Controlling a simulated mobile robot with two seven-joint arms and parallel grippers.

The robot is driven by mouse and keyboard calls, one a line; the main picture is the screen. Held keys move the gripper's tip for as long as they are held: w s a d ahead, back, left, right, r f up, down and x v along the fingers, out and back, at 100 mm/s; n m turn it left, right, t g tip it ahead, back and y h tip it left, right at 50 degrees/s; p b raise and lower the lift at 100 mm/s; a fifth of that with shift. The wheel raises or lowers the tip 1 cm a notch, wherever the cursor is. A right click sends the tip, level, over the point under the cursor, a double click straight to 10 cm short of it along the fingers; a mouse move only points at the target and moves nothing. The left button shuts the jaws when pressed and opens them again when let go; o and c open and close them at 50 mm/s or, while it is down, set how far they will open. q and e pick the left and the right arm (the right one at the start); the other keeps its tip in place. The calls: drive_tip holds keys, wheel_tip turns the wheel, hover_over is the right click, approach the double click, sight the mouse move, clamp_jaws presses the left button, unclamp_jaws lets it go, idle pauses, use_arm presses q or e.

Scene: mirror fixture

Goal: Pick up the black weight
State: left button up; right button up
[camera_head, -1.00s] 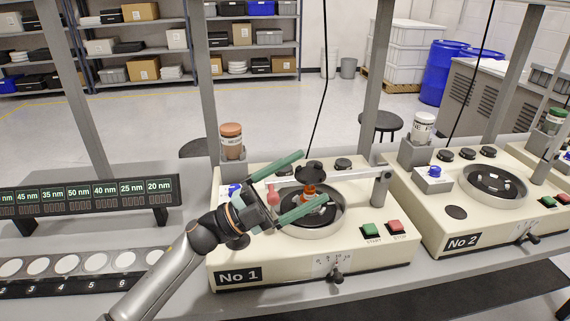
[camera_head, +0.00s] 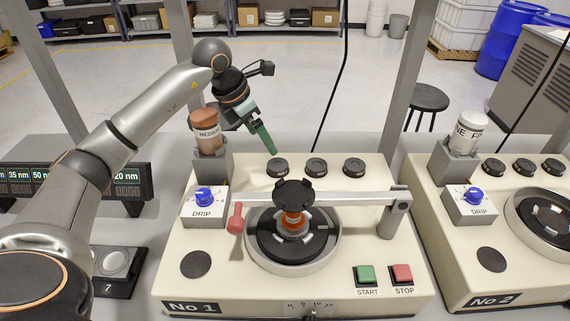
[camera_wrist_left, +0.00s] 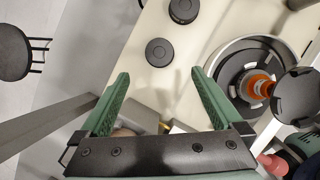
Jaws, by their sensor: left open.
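Three round black knob-like pieces sit in a row along the back of the machine marked No 1: left (camera_head: 278,167), middle (camera_head: 316,166) and right (camera_head: 354,168). A larger lobed black piece (camera_head: 294,190) sits above the orange part over the round plate. I cannot tell for certain which is the black weight. My left gripper (camera_head: 271,148) points down just behind the left piece. In the left wrist view the open, empty gripper (camera_wrist_left: 159,76) has that piece (camera_wrist_left: 159,52) just beyond and between its fingertips. My right gripper is not in view.
A brown-capped bottle (camera_head: 206,131) stands in a holder close to the left gripper. A metal bar (camera_head: 345,199) with a red handle (camera_head: 235,218) crosses above the plate. Machine No 2 (camera_head: 480,275) is at the right. Open floor lies behind the bench.

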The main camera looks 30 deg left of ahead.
use_arm(q)
approach(278, 163)
drive_tip(key=f, duration=0.3)
drive_tip(key=shift+w+d, duration=0.15)
drive_tip(key=shift+d, duration=0.2)
drive_tip(key=shift+p+x, duration=0.7)
drive_tip(key=shift+x, duration=2.1)
drive_tip(key=shift+w, duration=0.15)
drive_tip(key=shift+c, duration=0.2)
drive_tip(key=shift+a+r, duration=0.1)
drive_tip(key=c, duration=1.4)
drive_tip(key=shift+r, duration=0.2)
